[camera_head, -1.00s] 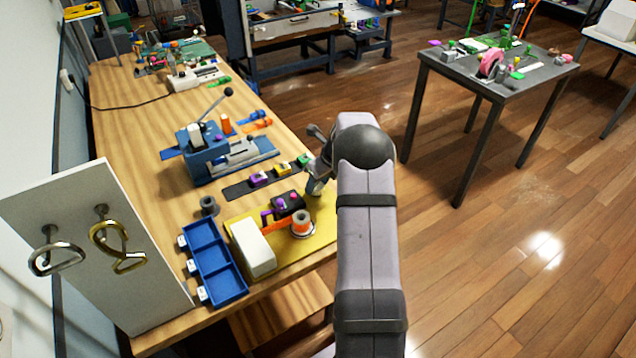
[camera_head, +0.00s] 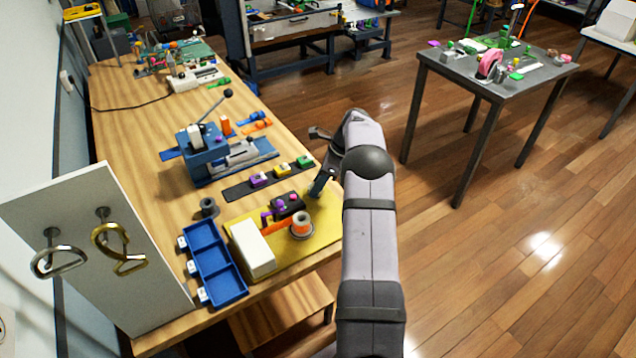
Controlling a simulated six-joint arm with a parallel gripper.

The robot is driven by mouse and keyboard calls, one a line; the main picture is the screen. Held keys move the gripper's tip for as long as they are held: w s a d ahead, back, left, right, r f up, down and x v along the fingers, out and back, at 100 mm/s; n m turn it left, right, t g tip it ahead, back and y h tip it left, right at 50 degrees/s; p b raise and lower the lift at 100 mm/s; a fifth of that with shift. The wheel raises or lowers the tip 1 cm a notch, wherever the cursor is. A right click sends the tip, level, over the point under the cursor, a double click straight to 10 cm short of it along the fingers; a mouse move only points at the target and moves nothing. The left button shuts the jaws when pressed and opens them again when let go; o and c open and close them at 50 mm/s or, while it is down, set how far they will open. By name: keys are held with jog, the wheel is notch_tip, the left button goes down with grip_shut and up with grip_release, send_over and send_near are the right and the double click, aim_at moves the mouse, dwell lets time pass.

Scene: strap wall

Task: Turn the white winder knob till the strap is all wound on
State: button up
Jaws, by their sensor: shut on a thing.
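The winder (camera_head: 301,226) stands on the yellow board at the near right corner of the bench, with a pale round top and orange strap around it. I take that pale top to be the white knob. The orange strap (camera_head: 272,245) runs left from it to a white box (camera_head: 252,248). My gripper (camera_head: 317,192) is up and to the right of the winder in the picture, over the board's far right part. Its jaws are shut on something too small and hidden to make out. Contact with the knob does not show.
On the yellow board (camera_head: 318,240) a dark block (camera_head: 289,204) with purple and pink parts stands behind the winder. A blue tray (camera_head: 213,262) is to the left. A dark strip (camera_head: 240,190) with coloured clips and a blue machine (camera_head: 205,150) lie farther back.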

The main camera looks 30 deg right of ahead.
jog(key=shift+d+n+g, duration=0.1)
jog(key=shift+n+g, duration=0.2)
jog(key=shift+n, duration=0.7)
jog(key=o, duration=1.1)
jog(key=shift+c, duration=0.2)
jog(key=shift+y, duration=0.3)
jog(key=shift+r, duration=0.1)
jog(key=b+v, duration=0.1)
jog(key=v, duration=0.6)
jog(key=shift+b, duration=0.35)
jog(key=shift+r, duration=0.1)
